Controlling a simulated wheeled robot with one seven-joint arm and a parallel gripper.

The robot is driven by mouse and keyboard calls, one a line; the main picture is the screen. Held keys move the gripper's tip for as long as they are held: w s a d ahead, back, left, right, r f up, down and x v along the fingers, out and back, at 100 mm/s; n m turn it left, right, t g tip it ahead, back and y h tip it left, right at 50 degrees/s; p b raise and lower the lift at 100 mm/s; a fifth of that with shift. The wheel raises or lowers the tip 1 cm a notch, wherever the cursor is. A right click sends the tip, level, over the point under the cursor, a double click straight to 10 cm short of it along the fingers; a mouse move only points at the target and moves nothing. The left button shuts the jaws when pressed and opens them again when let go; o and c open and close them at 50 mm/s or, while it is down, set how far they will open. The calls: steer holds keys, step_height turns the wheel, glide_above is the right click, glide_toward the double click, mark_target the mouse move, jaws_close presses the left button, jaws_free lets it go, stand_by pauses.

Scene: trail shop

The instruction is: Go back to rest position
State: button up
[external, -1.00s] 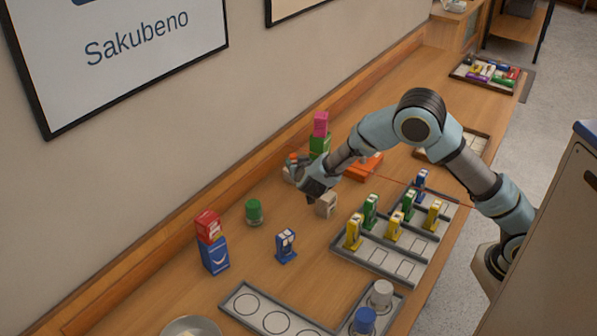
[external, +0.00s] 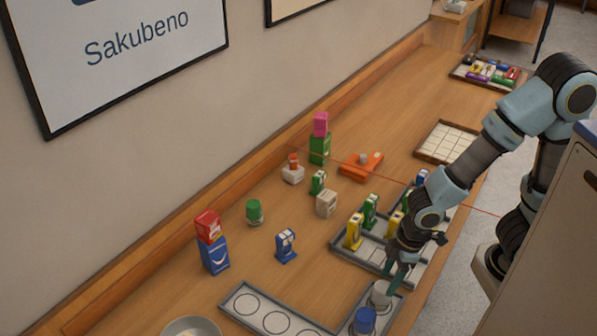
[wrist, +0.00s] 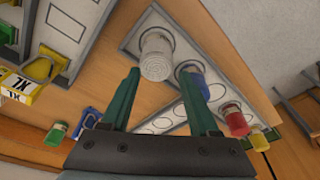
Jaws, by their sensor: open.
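My gripper (external: 398,279) is low over the right part of the counter, beside the grey tray of several yellow and green items. Its two green fingers (wrist: 162,98) are spread apart with nothing between them in the wrist view. A white ribbed cylinder (wrist: 156,58) stands just beyond the fingertips; in the external view the white cylinder (external: 381,293) is close to the fingers. I cannot tell whether they touch it. My arm hides part of the grey tray (external: 343,254).
A blue-topped jar (external: 363,320) stands beside the white cylinder. A grey tray with circles (external: 268,313), a blue item (external: 286,246) and a green-lidded jar (external: 254,212) are to the left. An empty gridded tray (external: 450,142) lies farther back. Bare counter (external: 400,95) lies behind.

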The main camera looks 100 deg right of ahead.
steer(key=shift+s+a+f+g, duration=0.1)
steer(key=shift+s+a+g, duration=0.05)
steer(key=shift+s, duration=0.45)
steer(key=shift+s+a+g, duration=0.1)
steer(key=shift+s+g, duration=0.05)
steer(key=shift+s, duration=0.45)
step_height(320, 180, up, 4)
steer(key=p, duration=0.3)
steer(key=shift+f, duration=0.25)
